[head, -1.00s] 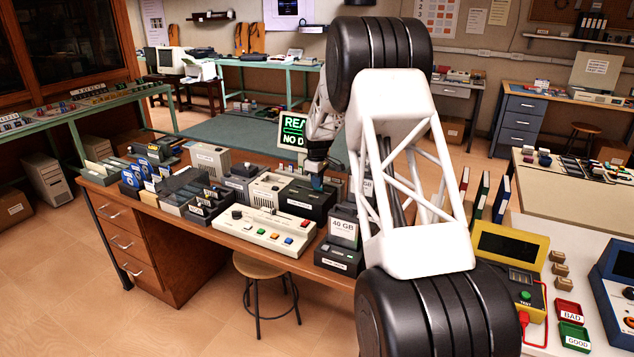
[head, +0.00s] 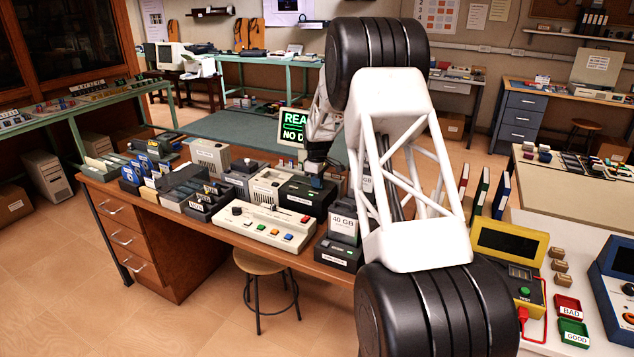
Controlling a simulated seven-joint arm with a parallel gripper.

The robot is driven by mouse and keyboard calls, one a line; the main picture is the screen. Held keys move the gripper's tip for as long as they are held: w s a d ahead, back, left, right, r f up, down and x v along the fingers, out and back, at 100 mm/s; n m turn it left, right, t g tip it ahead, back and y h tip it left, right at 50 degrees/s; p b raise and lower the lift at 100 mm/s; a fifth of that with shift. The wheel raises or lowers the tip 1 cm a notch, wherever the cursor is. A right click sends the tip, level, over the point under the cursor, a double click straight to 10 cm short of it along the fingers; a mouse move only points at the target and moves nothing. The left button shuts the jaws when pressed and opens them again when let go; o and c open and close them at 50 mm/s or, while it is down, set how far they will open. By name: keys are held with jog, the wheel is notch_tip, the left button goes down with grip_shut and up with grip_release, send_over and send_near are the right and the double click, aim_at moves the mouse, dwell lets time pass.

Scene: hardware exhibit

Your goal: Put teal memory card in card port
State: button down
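My gripper (head: 317,178) is small and far off in the head view, at the end of my white truss arm, over the equipment on the brown desk (head: 222,237). A small dark teal-blue patch (head: 317,183) shows at its tip. I cannot tell whether this is the teal memory card or part of the gripper. The tip is just above or behind a black box (head: 306,198) with a white label; contact is unclear. The fingers are too small to read as open or shut. I cannot make out which device has the card port.
A cream control panel (head: 266,229) with colored buttons lies at the desk front. A grey unit labelled 40 GB (head: 343,224) stands to its right. Trays with upright cards (head: 209,200) crowd the left. A yellow tester (head: 510,250) stands on the right-hand table.

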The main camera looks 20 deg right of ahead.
jog(key=c, duration=1.3)
grip_release()
jog(key=shift+r, duration=0.1)
jog(key=shift+r, duration=3.9)
